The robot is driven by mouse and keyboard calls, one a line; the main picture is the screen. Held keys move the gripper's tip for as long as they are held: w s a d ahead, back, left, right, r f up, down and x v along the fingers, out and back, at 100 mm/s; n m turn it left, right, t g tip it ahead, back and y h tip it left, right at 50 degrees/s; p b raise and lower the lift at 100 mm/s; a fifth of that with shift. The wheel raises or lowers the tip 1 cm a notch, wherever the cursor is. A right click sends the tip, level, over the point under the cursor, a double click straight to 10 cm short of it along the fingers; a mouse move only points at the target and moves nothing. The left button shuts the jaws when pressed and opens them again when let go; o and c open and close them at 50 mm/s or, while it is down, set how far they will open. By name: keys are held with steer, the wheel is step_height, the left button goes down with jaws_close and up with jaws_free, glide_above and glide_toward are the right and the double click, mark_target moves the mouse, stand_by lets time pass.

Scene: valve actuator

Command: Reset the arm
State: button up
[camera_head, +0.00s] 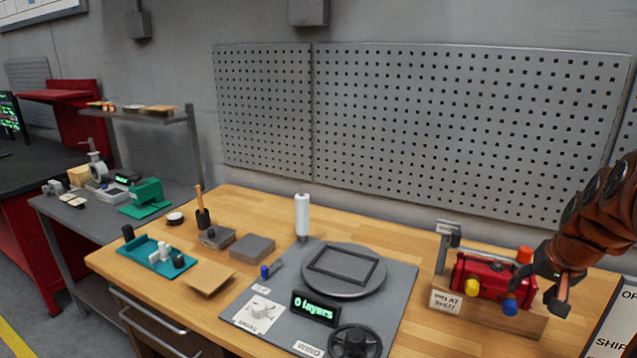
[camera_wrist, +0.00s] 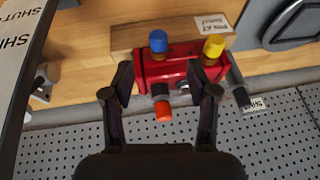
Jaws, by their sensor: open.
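The red valve actuator (camera_head: 482,277) sits on a wooden block at the right of the bench in the head view. It has a yellow cap (camera_head: 444,287), a blue cap (camera_head: 510,304) and an orange-red knob (camera_head: 525,255). My gripper (camera_head: 549,285) is at the actuator's right end. In the wrist view my gripper (camera_wrist: 162,82) is open, its two dark fingers to either side of the red body (camera_wrist: 170,69); nothing shows gripped. Whether the fingers touch the body cannot be told. The orange-red knob (camera_wrist: 163,110) lies between the fingers in that view.
A grey bracket (camera_head: 449,242) rises behind the actuator's left end. Left of it are a grey mat (camera_head: 398,280) with a round turntable (camera_head: 352,291), a "0 layers" display (camera_head: 314,307) and a black handwheel (camera_head: 354,342). Pegboard (camera_head: 470,130) stands behind the bench.

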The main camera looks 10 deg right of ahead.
steer(key=s+a+f+n+g+y, duration=0.1)
steer(key=s+a+f+n, duration=0.1)
steer(key=a, duration=0.9)
steer(key=s+a+f+n+g+y, duration=0.1)
steer(key=s+a+f+n+g, duration=0.15)
steer(key=a, duration=0.75)
steer(key=s+a+f+n+g, duration=0.1)
steer(key=s+a+f, duration=0.1)
steer(key=s+a, duration=0.3)
steer(key=s+a+f+n+g, duration=0.1)
steer(key=s+a+n+g, duration=0.1)
steer(key=s+a, duration=0.4)
steer(key=s, duration=0.5)
steer(key=shift+s+f+h, duration=0.15)
steer(key=shift+f+h, duration=0.15)
steer(key=shift+f, duration=0.1)
